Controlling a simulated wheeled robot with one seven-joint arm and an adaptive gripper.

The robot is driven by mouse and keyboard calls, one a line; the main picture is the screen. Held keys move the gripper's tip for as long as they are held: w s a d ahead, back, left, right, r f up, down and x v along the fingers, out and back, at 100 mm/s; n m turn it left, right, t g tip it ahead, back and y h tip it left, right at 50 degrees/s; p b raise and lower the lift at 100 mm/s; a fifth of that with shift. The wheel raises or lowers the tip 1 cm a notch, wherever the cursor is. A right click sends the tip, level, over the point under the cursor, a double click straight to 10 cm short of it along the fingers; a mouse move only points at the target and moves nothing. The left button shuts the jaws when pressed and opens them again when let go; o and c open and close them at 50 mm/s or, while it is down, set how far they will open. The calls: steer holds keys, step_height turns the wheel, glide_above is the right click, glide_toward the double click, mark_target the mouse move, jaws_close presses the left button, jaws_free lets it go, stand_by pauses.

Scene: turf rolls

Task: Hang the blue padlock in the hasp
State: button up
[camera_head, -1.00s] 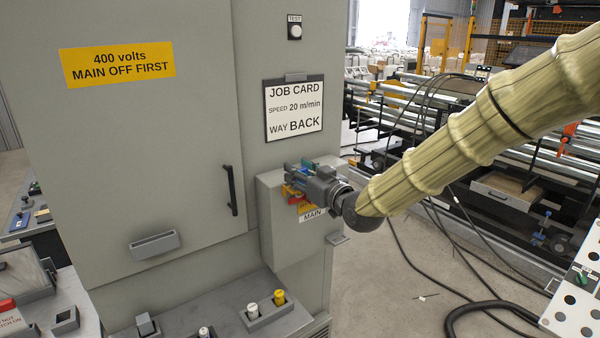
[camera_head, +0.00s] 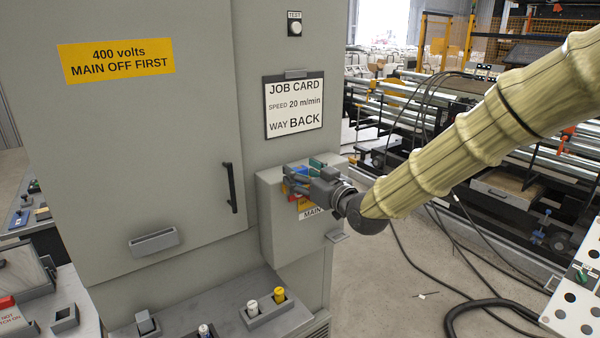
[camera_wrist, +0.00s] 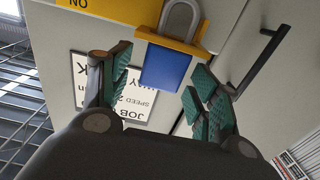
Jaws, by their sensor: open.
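The blue padlock (camera_wrist: 166,68) is in the wrist view between my two finger pads. Its grey shackle (camera_wrist: 181,18) shows beyond a yellow bar (camera_wrist: 172,40), which looks like the hasp; I cannot tell for sure whether the shackle passes through it. In the head view a small blue part of the padlock (camera_head: 301,170) shows at the switch box. My gripper (camera_head: 299,176) is open at the box front, its green-padded fingers on either side of the padlock, with gaps visible in the wrist view. The fingers and wrist hide most of the hasp in the head view.
The grey switch box (camera_head: 284,233) with its MAIN label (camera_head: 311,213) projects from the cabinet. A black door handle (camera_head: 231,188) is to its left and a job card (camera_head: 294,107) above. A grey ledge (camera_head: 222,321) with several holders lies below.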

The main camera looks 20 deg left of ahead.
steer(key=v, duration=1)
steer(key=shift+s+d, duration=0.3)
steer(key=s+d+f+m+g+h, duration=0.1)
steer(key=s+d+f+m+h, duration=0.3)
steer(key=f, duration=0.9)
steer(key=s+d+f+m+g+h, duration=0.1)
steer(key=s+d+f+g, duration=0.15)
steer(key=d+f, duration=0.75)
steer(key=s+d+f+m+h, duration=0.2)
steer(key=s+f+h, duration=0.15)
steer(key=f, duration=1.25)
steer(key=s+d+f+m+g+h, duration=0.1)
steer(key=s+d+f+g+h, duration=0.1)
steer(key=s+d+f, duration=0.4)
steer(key=s+d+f+m+g+h, duration=0.1)
steer(key=s+d+f+g, duration=0.2)
steer(key=s, duration=1.1)
steer(key=s+d+f+m+g+h+b, duration=0.1)
steer(key=s+d+f+g+h, duration=0.1)
steer(key=s+d+f, duration=0.7)
steer(key=shift+s+d+f+m+h, duration=0.3)
steer(key=shift+s+d+m+h, duration=0.1)
steer(key=shift+s+d, duration=0.5)
steer(key=shift+g, duration=0.25)
